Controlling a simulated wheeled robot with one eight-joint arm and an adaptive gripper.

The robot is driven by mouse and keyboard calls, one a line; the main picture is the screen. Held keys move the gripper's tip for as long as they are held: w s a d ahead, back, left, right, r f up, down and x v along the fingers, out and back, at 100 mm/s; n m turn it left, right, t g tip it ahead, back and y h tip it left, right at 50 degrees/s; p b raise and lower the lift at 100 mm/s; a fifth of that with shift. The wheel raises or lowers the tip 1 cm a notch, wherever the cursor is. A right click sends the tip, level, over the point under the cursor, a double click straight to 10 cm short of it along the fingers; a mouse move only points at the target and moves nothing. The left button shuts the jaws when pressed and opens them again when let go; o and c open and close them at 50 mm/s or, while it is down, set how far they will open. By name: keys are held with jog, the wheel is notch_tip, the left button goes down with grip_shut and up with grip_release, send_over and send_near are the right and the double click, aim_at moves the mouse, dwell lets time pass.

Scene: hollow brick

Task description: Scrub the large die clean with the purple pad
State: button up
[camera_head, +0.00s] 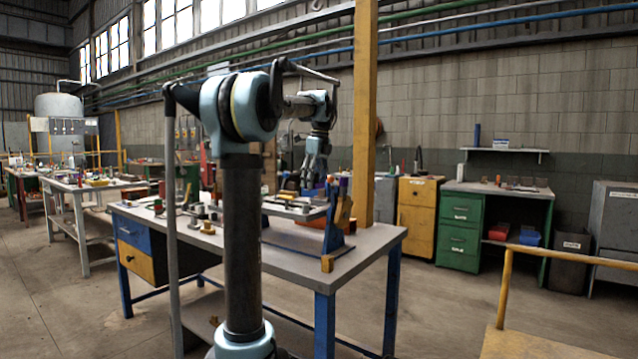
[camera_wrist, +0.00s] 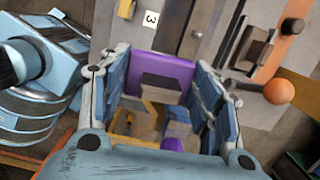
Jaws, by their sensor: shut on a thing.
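My gripper (camera_head: 314,176) hangs over the near workbench in the head view. In the wrist view its two blue-grey fingers (camera_wrist: 160,62) are shut on the purple pad (camera_wrist: 172,70), which spans the space between them. A small grey-brown block (camera_wrist: 160,88) shows just in front of the pad. A round purple thing (camera_wrist: 173,145) shows lower down between the fingers; what it is I cannot tell. I cannot pick out the large die for certain in either view.
The workbench (camera_head: 370,248) carries several small parts and a blue upright stand (camera_head: 334,222) near my gripper. A wooden post (camera_head: 364,120) rises behind the bench.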

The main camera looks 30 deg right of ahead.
jog(key=shift+s+d+f, duration=0.15)
jog(key=shift+s+d, duration=0.05)
jog(key=shift+s, duration=0.2)
jog(key=shift+f, duration=3.1)
